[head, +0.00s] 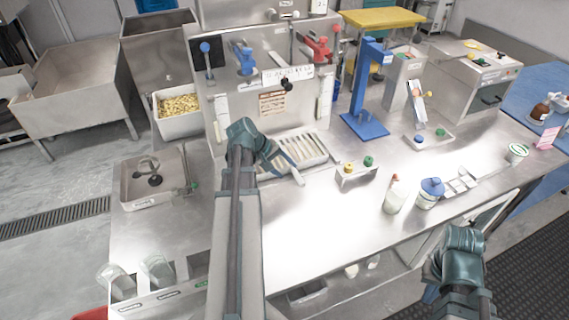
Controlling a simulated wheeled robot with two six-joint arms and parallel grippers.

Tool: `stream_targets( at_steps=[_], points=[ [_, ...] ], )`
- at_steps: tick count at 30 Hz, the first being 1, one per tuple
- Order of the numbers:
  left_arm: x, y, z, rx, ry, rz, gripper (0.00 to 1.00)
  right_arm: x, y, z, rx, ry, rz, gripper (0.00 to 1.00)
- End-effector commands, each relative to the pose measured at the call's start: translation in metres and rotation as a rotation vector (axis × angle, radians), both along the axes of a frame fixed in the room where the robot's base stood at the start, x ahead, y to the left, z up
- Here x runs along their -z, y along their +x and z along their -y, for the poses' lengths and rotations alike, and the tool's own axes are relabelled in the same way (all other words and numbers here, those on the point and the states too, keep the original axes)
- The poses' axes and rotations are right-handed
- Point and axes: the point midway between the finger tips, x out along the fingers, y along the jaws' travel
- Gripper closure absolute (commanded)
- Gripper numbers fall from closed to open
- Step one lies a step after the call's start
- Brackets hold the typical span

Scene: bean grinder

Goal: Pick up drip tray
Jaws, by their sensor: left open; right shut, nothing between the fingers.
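The drip tray (305,149) is a pale slotted metal tray lying on the steel counter at the foot of the large machine. A light handle-like piece (297,174) sticks out at its front left. My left gripper (272,157) is at the tray's left end, open, and hides part of it. I cannot tell whether its fingers touch the tray. My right gripper (462,240) is shut and empty in front of the counter's right front edge, far from the tray.
The machine (272,102) stands behind the tray. A small holder with yellow and green knobs (357,173), a blue stand (365,124) and blue-lidded jar (430,193) are to the right. A sink (150,196) is left. The counter's front middle is clear.

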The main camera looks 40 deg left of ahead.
Motion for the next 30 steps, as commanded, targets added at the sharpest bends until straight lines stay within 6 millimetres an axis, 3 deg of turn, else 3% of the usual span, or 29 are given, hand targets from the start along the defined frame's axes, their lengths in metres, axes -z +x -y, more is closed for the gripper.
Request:
stream_targets(
  at_steps=[8, 19, 27, 30],
  points=[
    [0.007, 0.004, 0.002, 0.000, 0.000, 0.000, 0.41, 0.007, 0.000, 0.000, 0.000, 0.000, 0.000, 1.00],
    [0.043, 0.031, 0.016, 0.002, 0.000, 0.000, 0.41, 0.043, 0.000, 0.000, 0.000, 0.000, 0.000, 1.00],
    [0.043, 0.033, 0.017, 0.000, 0.000, 0.000, 0.41, 0.043, 0.000, 0.000, 0.000, 0.000, 0.000, 1.00],
    [0.043, 0.033, 0.017, 0.000, 0.000, 0.000, 0.55, 0.043, 0.000, 0.000, 0.000, 0.000, 0.000, 1.00]
  ],
)
